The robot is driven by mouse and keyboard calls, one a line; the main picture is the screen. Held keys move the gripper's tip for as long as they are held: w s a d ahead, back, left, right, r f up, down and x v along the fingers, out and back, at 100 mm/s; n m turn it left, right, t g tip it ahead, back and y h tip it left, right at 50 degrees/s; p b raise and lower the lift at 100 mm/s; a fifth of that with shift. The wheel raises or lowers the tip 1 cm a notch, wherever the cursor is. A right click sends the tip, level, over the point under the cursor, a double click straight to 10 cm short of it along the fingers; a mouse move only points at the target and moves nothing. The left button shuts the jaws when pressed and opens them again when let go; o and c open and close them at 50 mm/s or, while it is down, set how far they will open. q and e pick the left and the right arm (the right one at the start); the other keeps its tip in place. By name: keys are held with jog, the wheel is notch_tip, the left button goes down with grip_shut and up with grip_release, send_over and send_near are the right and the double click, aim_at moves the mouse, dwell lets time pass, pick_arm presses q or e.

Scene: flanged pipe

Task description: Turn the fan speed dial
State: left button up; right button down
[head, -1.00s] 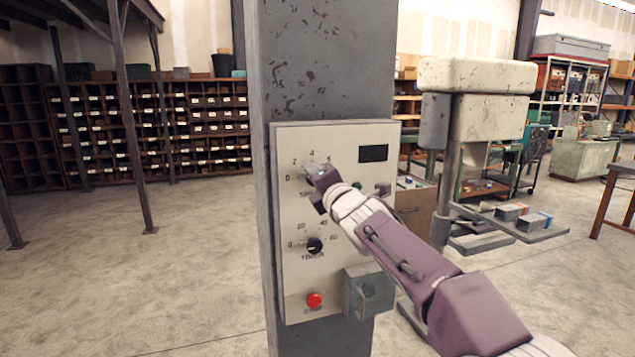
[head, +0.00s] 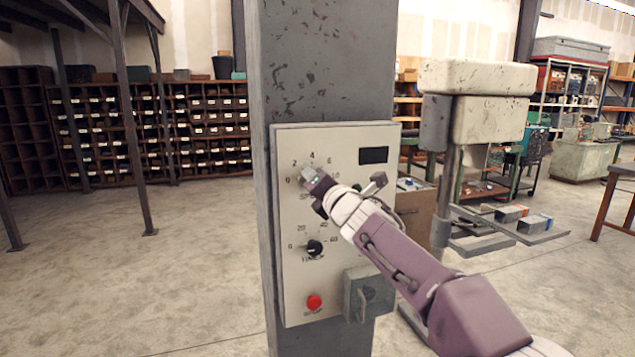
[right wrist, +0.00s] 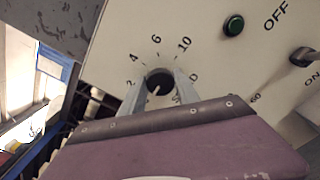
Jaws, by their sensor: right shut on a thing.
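The fan speed dial (right wrist: 160,82) is a round black knob on a pale control panel (head: 348,215), with numbers such as 2, 4, 6 and 10 around it. My right gripper (right wrist: 160,92) is shut on it, one finger on each side, in the right wrist view. A short white mark on the knob points down and slightly left in that view. In the head view my right gripper (head: 313,181) covers most of the dial, and the marks 2, 4 and 6 show above it. My left gripper is not in view.
Below on the panel are a black timer knob (head: 314,247), a red button (head: 314,302) and a grey box (head: 362,293). The panel hangs on a grey column (head: 325,65).

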jog(key=c, duration=0.9)
grip_release()
jog(key=b+v, duration=0.2)
jog(key=v, duration=0.7)
